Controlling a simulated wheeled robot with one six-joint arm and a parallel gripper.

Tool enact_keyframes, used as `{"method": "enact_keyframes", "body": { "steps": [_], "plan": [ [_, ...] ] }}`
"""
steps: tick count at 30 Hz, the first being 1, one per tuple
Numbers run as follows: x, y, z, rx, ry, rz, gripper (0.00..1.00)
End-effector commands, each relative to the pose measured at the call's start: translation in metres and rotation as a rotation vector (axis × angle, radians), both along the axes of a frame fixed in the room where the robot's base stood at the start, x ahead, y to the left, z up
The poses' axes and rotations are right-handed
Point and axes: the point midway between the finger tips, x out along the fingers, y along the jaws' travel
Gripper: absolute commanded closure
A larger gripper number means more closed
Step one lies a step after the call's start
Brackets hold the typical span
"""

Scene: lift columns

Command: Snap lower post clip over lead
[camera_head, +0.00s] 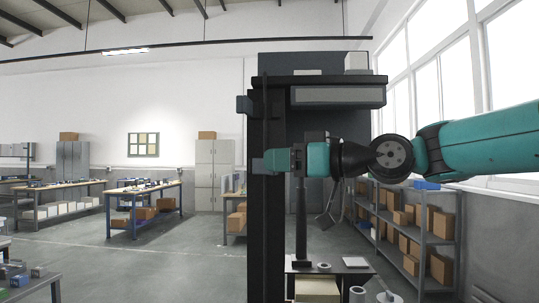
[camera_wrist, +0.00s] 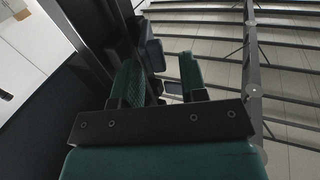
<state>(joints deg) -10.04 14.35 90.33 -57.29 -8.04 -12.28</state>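The tall black post (camera_head: 265,215) stands upright in the middle of the head view. A small dark clip-like block (camera_head: 243,104) juts from its left side near the top, and a lower grey-blue block (camera_head: 258,166) shows on its left side at gripper height. My gripper (camera_head: 277,160) reaches in from the right at the lower block's height, its fingertips over the post. In the wrist view its teal fingers (camera_wrist: 163,80) are apart, with a small dark block (camera_wrist: 155,55) by the left finger's tip. I cannot make out the lead, or whether the fingers touch anything.
A small bench (camera_head: 354,262) with a box and small parts stands right of the post's foot. A shelf rack (camera_head: 410,225) with cartons stands at the right. Workbenches (camera_head: 143,195) stand at the left, with open floor before them.

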Motion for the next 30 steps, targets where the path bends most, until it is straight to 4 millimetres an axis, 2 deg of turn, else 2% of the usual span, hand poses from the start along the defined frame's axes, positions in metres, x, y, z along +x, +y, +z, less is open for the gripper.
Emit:
{"method": "enact_keyframes", "body": {
  "steps": [8,14,20,30],
  "plan": [
    [0.001,0.0,0.0,0.0,0.0,-0.003,0.61],
    [0.0,0.001,0.0,0.0,0.0,-0.001,1.0],
    [0.004,0.001,0.0,0.001,0.001,0.027,1.0],
    [0.015,-0.004,0.003,0.001,0.0,0.244,1.0]
  ]
}}
